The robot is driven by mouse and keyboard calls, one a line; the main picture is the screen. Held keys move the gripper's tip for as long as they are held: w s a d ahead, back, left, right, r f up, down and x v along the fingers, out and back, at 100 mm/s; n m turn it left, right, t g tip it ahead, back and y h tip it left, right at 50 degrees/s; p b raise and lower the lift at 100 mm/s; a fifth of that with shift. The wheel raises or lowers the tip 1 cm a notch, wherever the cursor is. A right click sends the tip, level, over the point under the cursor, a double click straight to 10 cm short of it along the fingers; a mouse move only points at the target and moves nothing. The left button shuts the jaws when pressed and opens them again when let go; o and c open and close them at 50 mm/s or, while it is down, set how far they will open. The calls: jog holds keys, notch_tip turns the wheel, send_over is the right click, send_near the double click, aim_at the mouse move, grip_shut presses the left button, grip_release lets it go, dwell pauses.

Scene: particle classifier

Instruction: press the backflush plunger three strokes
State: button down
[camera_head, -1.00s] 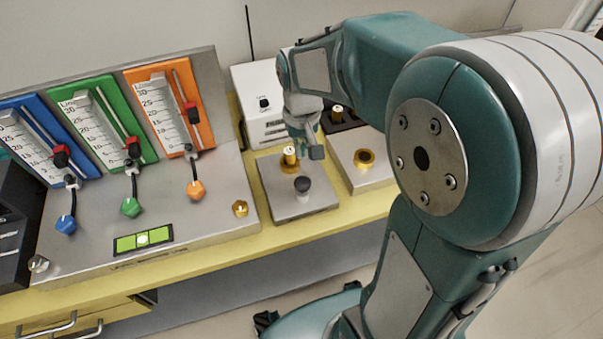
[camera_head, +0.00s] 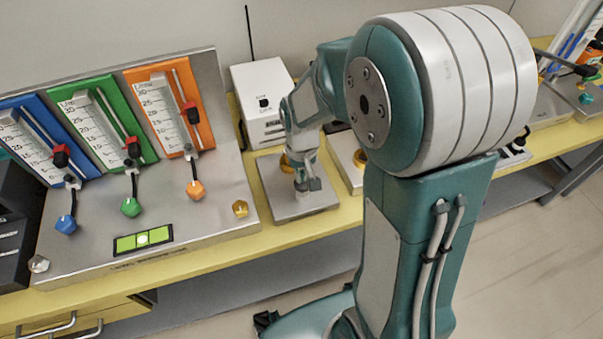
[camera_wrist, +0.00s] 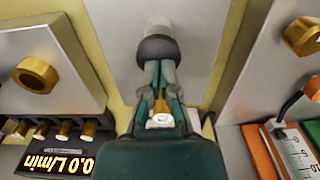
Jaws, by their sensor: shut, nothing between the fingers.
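The plunger, with a dark round cap (camera_wrist: 157,50) and a pale body, stands on a steel plate (camera_wrist: 203,25) in the wrist view. My gripper (camera_wrist: 158,68) is shut and empty, its fingertips lined up with the cap. I cannot tell whether they touch it. In the head view my gripper (camera_head: 307,184) is low over the steel plate (camera_head: 312,206) and hides most of the plunger. A brass fitting (camera_head: 286,164) shows on the plate just behind my gripper.
Left of the plate is a sloped panel with blue, green and orange flow gauges (camera_head: 160,110) and a brass knob (camera_head: 240,208). A white box (camera_head: 262,95) stands behind.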

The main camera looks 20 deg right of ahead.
jog(key=shift+s+f, duration=0.1)
jog(key=shift+f, duration=1.25)
notch_tip(320, 180, up, 14)
jog(key=shift+r, duration=0.15)
dwell(0.6)
jog(key=s+r+t, duration=0.2)
jog(key=s+r, duration=0.1)
jog(key=s, duration=0.4)
jog(key=s+r+t, duration=0.3)
jog(key=s+r, duration=0.1)
jog(key=s, duration=0.4)
jog(key=shift+s+t, duration=0.15)
jog(key=shift+t, duration=0.15)
